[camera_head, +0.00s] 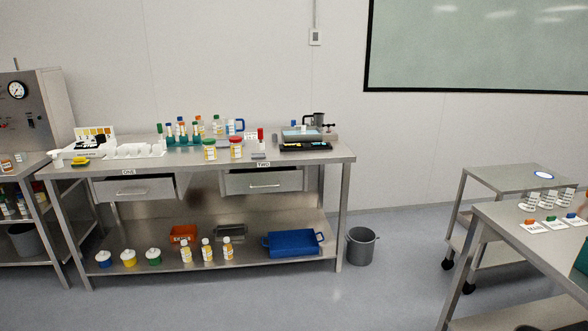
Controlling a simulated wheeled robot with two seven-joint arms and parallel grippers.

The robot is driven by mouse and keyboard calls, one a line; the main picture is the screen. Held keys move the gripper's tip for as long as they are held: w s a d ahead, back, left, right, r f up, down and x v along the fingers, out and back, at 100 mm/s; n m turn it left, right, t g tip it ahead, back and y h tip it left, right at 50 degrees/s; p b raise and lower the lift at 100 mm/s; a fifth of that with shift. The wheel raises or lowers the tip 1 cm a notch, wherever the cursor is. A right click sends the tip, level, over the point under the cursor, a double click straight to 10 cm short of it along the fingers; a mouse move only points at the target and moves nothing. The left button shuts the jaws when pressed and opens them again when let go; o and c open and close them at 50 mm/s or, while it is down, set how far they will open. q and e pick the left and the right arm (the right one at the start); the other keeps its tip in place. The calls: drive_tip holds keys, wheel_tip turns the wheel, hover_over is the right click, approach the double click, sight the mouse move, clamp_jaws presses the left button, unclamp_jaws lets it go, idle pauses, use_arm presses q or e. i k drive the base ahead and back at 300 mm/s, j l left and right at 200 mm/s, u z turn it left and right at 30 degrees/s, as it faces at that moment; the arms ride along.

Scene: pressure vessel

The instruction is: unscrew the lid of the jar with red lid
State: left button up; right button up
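The jar with the red lid (236,148) stands upright on the steel workbench (330,158), towards the front edge of its top. Its lid is on. A similar jar with a green lid (210,150) stands just to its left. A small item with a red top (260,135) is to its right. Neither of my grippers is in view.
Several bottles (183,130) stand behind the jars. A white tray (135,151) is at the left of the bench and dark equipment (305,146) at the right. Two drawers (264,182) sit below. A grey bin (361,246) stands on the floor. Floor in front is clear.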

sight(236, 149)
drive_tip(key=i+l, duration=0.1)
drive_tip(key=i, duration=0.85)
drive_tip(key=i+u, duration=0.1)
drive_tip(key=i, duration=0.85)
